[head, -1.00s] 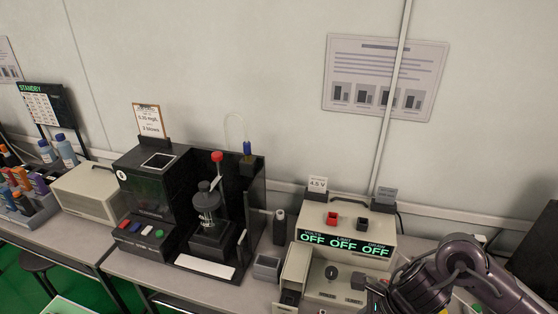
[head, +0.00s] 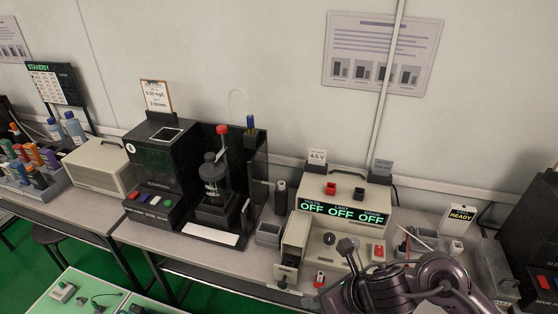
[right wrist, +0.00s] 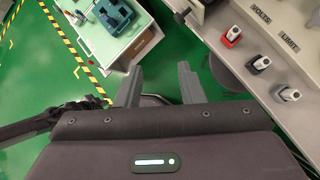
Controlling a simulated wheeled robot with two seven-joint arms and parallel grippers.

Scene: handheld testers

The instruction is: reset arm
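My right arm (head: 425,285) comes in at the bottom right of the head view, in front of the power unit. In the right wrist view my right gripper (right wrist: 159,88) has its two grey fingers apart, with nothing between them. Green floor lies beyond the fingers. The beige power unit (head: 318,193) shows OFF on its three displays, and my arm hides part of its lower front. Its panel (right wrist: 268,32), with VOLTS and LIMIT labels, is right of the fingers in the wrist view, apart from them. My left gripper is not in view.
A black tester (head: 155,165) with a stirring stand stands mid-bench. A beige box (head: 98,166) and several bottles are at left. A READY sign (head: 459,216) is at right. In the wrist view, a teal case (right wrist: 114,14) sits on a white surface over taped floor.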

